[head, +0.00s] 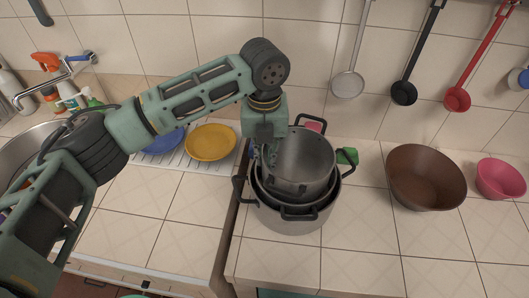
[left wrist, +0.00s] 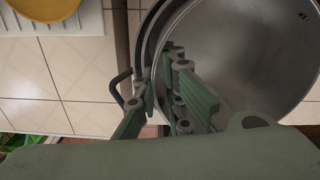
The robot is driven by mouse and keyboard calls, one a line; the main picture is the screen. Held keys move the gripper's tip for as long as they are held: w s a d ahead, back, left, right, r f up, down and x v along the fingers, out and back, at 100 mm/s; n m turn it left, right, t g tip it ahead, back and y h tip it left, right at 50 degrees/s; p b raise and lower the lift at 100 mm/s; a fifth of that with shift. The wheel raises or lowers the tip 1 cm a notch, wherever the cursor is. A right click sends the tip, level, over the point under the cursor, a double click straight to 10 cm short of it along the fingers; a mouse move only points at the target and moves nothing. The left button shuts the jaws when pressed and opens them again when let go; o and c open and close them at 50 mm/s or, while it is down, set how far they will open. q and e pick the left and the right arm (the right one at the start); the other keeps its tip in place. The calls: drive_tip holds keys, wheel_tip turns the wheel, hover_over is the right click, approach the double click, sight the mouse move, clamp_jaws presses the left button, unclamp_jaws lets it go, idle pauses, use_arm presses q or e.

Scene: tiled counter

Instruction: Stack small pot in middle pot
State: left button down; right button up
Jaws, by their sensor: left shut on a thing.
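The small steel pot (head: 310,155) is the innermost and highest of the nested pots on the counter. It also fills the right of the left wrist view (left wrist: 250,50). My left gripper (head: 270,150) is shut on its left wall, with the fingers at the rim in the left wrist view (left wrist: 182,88). The middle pot (head: 262,189) shows as a rim around and below the small pot. The large pot (head: 282,222), with black side handles, is outermost. Whether the small pot's base touches the middle pot is hidden. My right gripper is not in view.
A brown bowl (head: 426,178) and a pink bowl (head: 500,179) stand at the right. Yellow (head: 210,142) and blue (head: 163,140) plates lie on the drainboard at left. Ladles hang on the wall behind. The counter front right is clear.

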use_arm(q)
drive_tip(key=shift+f, duration=0.45)
drive_tip(key=c, duration=1.8)
unclamp_jaws()
drive_tip(key=shift+c, duration=0.2)
drive_tip(key=shift+r, duration=0.1)
wheel_tip(320, 180, up, 13)
drive_tip(key=b, duration=0.3)
